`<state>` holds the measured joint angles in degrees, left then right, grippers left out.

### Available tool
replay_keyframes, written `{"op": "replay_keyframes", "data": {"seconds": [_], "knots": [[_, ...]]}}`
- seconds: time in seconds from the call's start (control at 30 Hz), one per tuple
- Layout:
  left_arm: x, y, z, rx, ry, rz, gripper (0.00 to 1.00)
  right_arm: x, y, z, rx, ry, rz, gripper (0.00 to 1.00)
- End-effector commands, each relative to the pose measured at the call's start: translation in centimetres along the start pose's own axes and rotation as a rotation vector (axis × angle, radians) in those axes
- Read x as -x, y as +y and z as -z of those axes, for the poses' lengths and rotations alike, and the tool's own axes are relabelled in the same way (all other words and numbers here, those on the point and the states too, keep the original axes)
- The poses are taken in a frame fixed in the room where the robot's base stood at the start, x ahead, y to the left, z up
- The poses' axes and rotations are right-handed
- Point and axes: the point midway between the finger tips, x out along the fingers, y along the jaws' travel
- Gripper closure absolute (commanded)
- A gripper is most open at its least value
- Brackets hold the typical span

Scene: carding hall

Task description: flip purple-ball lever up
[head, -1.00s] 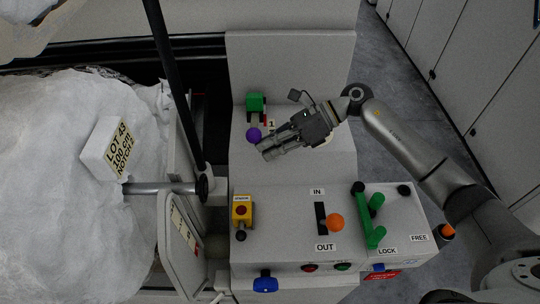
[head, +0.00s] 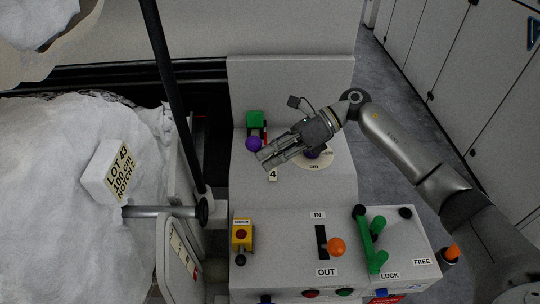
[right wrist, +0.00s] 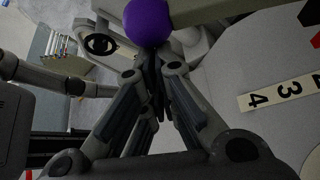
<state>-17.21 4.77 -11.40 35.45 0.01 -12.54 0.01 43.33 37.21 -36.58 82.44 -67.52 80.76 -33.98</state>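My right gripper (head: 266,161) lies just below and right of the ball, pointing left. Its fingers come together in the right wrist view (right wrist: 152,75), with nothing visible between them. The fingertips are at the ball's edge; I cannot tell whether they touch it. The lever's shaft is mostly hidden. My left gripper is not in view.
A dial (head: 318,162) with a purple knob lies partly behind my right gripper. Nearer stand a yellow switch box (head: 242,235), an orange-ball lever (head: 336,247) and green lock handles (head: 368,240). A black post (head: 172,95) rises at left.

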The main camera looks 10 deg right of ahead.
Motion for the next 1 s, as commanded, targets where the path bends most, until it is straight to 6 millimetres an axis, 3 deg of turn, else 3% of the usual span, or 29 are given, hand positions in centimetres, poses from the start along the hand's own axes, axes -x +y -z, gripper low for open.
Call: {"op": "replay_keyframes", "data": {"seconds": [0.03, 0.17, 0.6, 0.8, 1.0], "knots": [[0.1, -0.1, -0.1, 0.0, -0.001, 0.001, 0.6, 0.8, 0.2, -1.2, 0.013, -0.026, 0.008, 1.0], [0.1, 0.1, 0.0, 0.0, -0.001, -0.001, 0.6, 2.4, 0.1, -1.1, 0.012, -0.024, 0.012, 1.0], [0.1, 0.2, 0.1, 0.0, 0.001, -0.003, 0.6, 10.6, 0.0, -0.2, 0.002, -0.007, 0.004, 1.0], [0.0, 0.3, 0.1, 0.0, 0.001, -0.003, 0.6, 12.0, 0.0, -0.1, 0.001, -0.003, 0.002, 1.0], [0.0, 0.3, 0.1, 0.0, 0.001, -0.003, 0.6, 12.1, 0.0, 0.0, 0.0, -0.002, 0.001, 1.0]]}}
